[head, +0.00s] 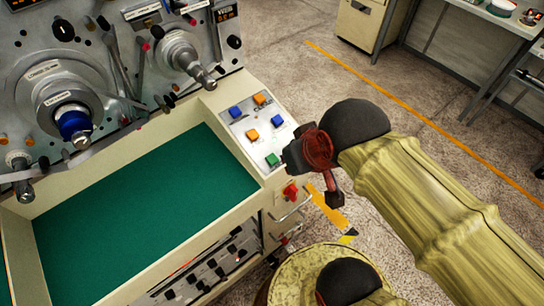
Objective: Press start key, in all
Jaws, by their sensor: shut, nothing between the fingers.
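A light control panel (240,142) on the right side of the machine carries several square keys. My gripper (289,158) is shut and empty, just right of the green key and close to the panel's right edge. I cannot tell whether it touches anything; its wrist hides part of that edge.
A green-lined tray (130,215) lies left of the panel. Winding spindles (72,124) and (185,58) stick out above it. A red knob (291,192) and a metal handle sit on the front face below my gripper. Open floor (290,60) lies behind.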

